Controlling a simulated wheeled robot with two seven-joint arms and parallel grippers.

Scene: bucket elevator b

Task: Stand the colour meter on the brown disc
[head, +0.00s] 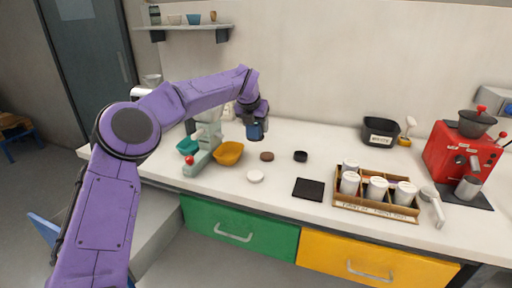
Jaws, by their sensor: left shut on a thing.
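My left gripper (258,112) points down above the counter and is shut on a small dark blue block, which I take to be the colour meter (255,131). The block hangs roughly upright in the air, above and slightly left of the brown disc in the picture. The gripper hides its upper part. The brown disc (267,156) lies flat on the white counter with its top bare. My right gripper is not in view.
A white disc (255,176), a black disc (300,156) and a black mat (308,189) lie nearby. An orange bowl (229,153) and a teal-and-grey machine (203,150) stand left. A wooden crate (376,207) of white jars and a red machine (462,153) stand right.

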